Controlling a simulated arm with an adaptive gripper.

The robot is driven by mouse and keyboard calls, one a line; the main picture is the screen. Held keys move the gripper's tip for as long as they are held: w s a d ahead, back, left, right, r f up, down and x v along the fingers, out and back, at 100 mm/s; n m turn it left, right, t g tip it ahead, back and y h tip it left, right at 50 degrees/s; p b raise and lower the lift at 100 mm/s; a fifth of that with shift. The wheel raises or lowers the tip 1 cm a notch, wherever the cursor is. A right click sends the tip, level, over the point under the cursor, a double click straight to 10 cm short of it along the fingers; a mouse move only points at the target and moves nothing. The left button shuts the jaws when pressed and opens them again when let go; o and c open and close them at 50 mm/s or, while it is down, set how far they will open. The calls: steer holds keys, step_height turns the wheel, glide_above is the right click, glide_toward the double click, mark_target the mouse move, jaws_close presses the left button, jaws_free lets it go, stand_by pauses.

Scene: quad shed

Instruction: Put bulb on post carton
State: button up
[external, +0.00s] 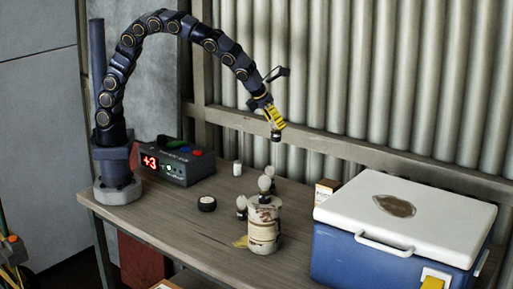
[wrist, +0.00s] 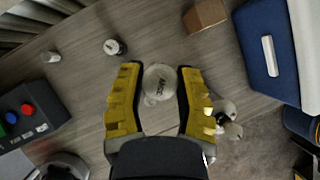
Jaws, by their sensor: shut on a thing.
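My gripper (external: 272,118) with yellow fingers is raised above the back of the table. It is shut on a bulb (external: 276,135), which hangs below the fingertips with a dark part showing. In the wrist view the bulb (wrist: 160,82) is a pale round disc with lettering between the fingers. The post carton appears to be the small brown box (external: 327,192) left of the cooler. It also shows at the top of the wrist view (wrist: 205,15). The gripper is left of the carton and well above it, with no contact.
A stained can (external: 263,232) with pale rounded bulbs (external: 265,183) stands near the table's front. A blue cooler (external: 380,270) with a white lid is at right. A button box (external: 178,164), a black-and-white round thing (external: 206,203) and a small white cylinder (external: 237,168) are left.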

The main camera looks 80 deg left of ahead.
step_height(320, 180, up, 2)
steer(key=w+d+m, duration=0.1)
steer(key=d, duration=0.1)
glide_above(329, 182)
steer(key=shift+m+h, duration=0.4)
steer(key=f, duration=0.8)
steer(key=shift+s+d+f, duration=0.1)
steer(key=shift+s+f, duration=0.25)
steer(key=shift+s, duration=0.05)
steer(key=shift+w+d+f, duration=0.1)
steer(key=shift+w+f, duration=0.15)
steer(key=shift+f, duration=1.7)
steer(key=shift+f, duration=0.1)
steer(key=o, duration=1)
